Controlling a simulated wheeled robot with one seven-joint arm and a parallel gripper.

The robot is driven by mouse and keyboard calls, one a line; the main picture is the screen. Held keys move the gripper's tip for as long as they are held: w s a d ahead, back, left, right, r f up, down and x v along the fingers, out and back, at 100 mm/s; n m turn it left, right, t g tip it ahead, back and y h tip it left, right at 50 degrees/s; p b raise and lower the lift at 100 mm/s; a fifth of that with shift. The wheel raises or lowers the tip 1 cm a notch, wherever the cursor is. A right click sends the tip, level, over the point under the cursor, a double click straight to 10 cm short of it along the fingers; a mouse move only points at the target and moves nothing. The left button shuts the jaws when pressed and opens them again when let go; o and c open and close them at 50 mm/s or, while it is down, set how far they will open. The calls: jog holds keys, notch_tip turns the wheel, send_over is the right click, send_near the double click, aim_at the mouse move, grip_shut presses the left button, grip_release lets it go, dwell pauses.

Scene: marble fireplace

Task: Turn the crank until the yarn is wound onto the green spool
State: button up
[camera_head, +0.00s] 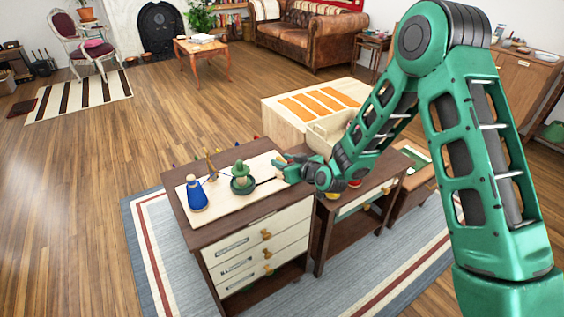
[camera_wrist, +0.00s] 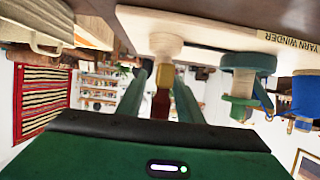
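The cream winder board (camera_head: 222,208) lies on the dresser top; its edge reads "YARN WINDER" in the wrist view. The green spool (camera_head: 241,183) stands near its middle, and shows inverted in the wrist view (camera_wrist: 240,85). The blue yarn cone (camera_head: 197,196) stands at the left, also seen at the wrist view's right edge (camera_wrist: 306,96). A small guide post (camera_head: 211,167) stands behind. My gripper (camera_head: 281,168) is at the board's right end. Its fingers (camera_wrist: 161,88) are apart, either side of a yellow-and-red crank handle (camera_wrist: 162,92) near a cream post (camera_wrist: 165,45). Contact is unclear.
The dresser (camera_head: 262,253) has drawers with knobs facing front. A dark side table (camera_head: 345,225) with red and yellow items adjoins it on the right. A light wooden chest (camera_head: 285,122) with orange stripes stands behind. Floor is clear at left.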

jog(key=shift+w+a+f, duration=0.15)
jog(key=shift+w+a, duration=0.05)
jog(key=shift+w, duration=0.15)
grip_shut()
jog(key=shift+m+t+h, duration=0.5)
jog(key=shift+m+h, duration=0.1)
jog(key=shift+m, duration=0.1)
jog(key=shift+a, duration=0.1)
jog(key=shift+a+m+t+h, duration=0.1)
jog(key=shift+m+t+h, duration=0.6)
jog(key=shift+m+h, duration=2.1)
jog(key=shift+m+g+h, duration=0.4)
jog(key=shift+m+h, duration=1.4)
jog(key=shift+h, duration=0.7)
